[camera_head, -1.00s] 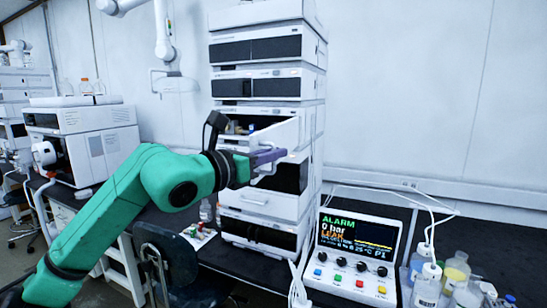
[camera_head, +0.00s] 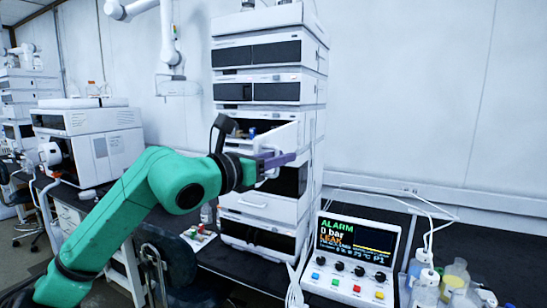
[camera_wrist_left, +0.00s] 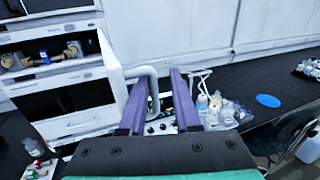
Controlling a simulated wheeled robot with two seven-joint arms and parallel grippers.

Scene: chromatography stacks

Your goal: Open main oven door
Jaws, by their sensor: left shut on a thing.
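The main oven is the compartment in the middle of the white instrument stack. Its white door (camera_head: 284,136) stands swung outward, and brass and blue fittings (camera_head: 247,131) show inside. In the left wrist view the fittings (camera_wrist_left: 42,57) sit in the open compartment at upper left. My left gripper (camera_head: 282,158), with purple fingers, is at the lower part of the door. It is shut on the white door handle (camera_wrist_left: 151,73), which shows between the fingers in the left wrist view. My right gripper is out of view.
A controller box (camera_head: 352,252) with an alarm screen stands on the dark bench, right of the stack. Bottles (camera_head: 452,278) stand at far right. Another white instrument (camera_head: 92,140) is at left. A dark chair (camera_head: 165,260) is in front of the bench.

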